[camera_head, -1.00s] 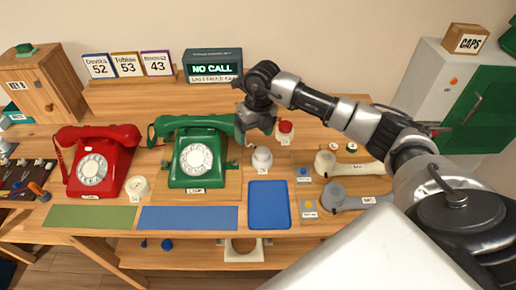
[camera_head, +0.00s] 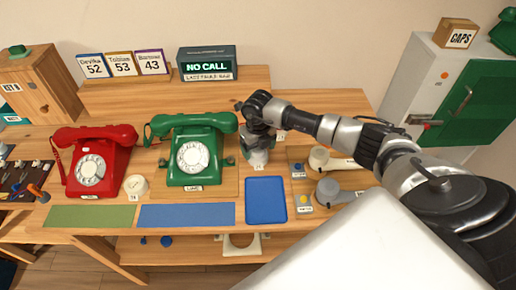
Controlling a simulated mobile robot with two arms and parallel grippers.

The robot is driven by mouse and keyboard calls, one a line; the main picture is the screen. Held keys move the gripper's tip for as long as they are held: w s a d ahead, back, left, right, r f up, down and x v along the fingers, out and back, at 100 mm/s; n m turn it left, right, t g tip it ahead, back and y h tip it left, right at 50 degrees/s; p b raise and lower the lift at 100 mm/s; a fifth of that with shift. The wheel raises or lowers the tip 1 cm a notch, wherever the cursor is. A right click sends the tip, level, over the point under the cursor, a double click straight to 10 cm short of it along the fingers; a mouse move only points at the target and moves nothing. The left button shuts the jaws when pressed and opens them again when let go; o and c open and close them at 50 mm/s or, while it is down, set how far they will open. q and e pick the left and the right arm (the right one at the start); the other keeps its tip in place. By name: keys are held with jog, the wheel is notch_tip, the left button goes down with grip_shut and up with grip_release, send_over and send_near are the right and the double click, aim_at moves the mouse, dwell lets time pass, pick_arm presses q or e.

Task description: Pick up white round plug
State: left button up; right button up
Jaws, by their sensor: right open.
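A white round plug (camera_head: 259,159) stands on the wooden table just right of the green phone (camera_head: 196,156). My right gripper (camera_head: 257,150) is open and points down right over it, with its fingers covering much of it. I cannot tell whether the fingers touch it. Another white round piece (camera_head: 135,184) with a small label sits between the red phone (camera_head: 98,165) and the green phone. My left gripper is not in view.
A blue tray (camera_head: 266,200) lies in front of the plug. Small button boxes and a grey handled piece (camera_head: 329,189) stand to its right, near a cream one (camera_head: 319,157). Blue (camera_head: 187,215) and green (camera_head: 92,216) mats line the front edge. A NO CALL display (camera_head: 207,66) stands behind.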

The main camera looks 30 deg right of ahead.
jog(key=shift+f, duration=0.2)
jog(key=c, duration=0.9)
jog(key=shift+r, duration=0.15)
jog(key=shift+c, duration=0.2)
